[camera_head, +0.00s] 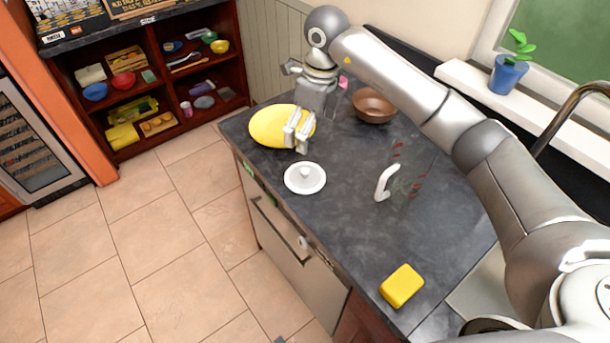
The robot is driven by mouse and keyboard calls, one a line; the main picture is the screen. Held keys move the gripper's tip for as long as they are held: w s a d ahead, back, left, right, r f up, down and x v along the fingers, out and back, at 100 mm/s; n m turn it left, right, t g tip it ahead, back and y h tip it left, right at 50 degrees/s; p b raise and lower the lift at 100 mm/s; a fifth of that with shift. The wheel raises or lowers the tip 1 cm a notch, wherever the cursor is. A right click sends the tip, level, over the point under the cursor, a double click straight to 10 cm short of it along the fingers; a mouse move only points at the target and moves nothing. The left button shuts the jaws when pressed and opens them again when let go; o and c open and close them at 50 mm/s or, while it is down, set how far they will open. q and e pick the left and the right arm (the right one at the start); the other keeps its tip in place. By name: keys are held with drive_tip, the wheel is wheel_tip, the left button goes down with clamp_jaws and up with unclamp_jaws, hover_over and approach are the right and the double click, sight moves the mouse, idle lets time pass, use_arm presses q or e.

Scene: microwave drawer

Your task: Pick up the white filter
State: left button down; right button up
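A round white piece with a knob in its middle (305,178), which looks like a lid or the white filter, lies on the dark counter near its front edge. My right gripper (298,131) points down over the right part of a yellow plate (268,128), behind the white piece and apart from it. Its two fingers show a small gap with nothing seen between them. I cannot tell whether they touch the plate. A white curved handle (384,182) with faint red marks beside it, seemingly on a clear vessel, stands to the right. My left gripper is not in view.
A brown bowl (374,105) stands at the counter's back. A yellow sponge-like block (402,286) lies near the front right edge. A blue pot with a plant (507,73) stands on the sill. The counter between handle and block is clear. Shelves (150,85) stand far left.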

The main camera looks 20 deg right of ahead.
wheel_tip(320, 180, down, 4)
drive_tip(key=b, duration=0.3)
use_arm(q)
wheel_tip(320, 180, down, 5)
drive_tip(key=b, duration=0.1)
use_arm(e)
drive_tip(key=p, duration=0.1)
hover_over(305, 170)
drive_tip(key=f, duration=0.4)
drive_tip(key=s+f, duration=0.1)
drive_tip(key=f, duration=0.1)
drive_tip(key=shift+d, duration=0.15)
drive_tip(key=f+p, duration=0.1)
drive_tip(key=f, duration=0.2)
drive_tip(key=f+p, duration=0.1)
drive_tip(key=f, duration=0.1)
drive_tip(key=shift+w+f+p, duration=0.1)
drive_tip(key=shift+w+p, duration=0.2)
drive_tip(key=shift+w, duration=0.1)
drive_tip(key=shift+f, duration=0.4)
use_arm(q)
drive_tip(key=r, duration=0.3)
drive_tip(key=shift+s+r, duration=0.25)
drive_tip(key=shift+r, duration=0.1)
use_arm(e)
drive_tip(key=shift+c, duration=0.4)
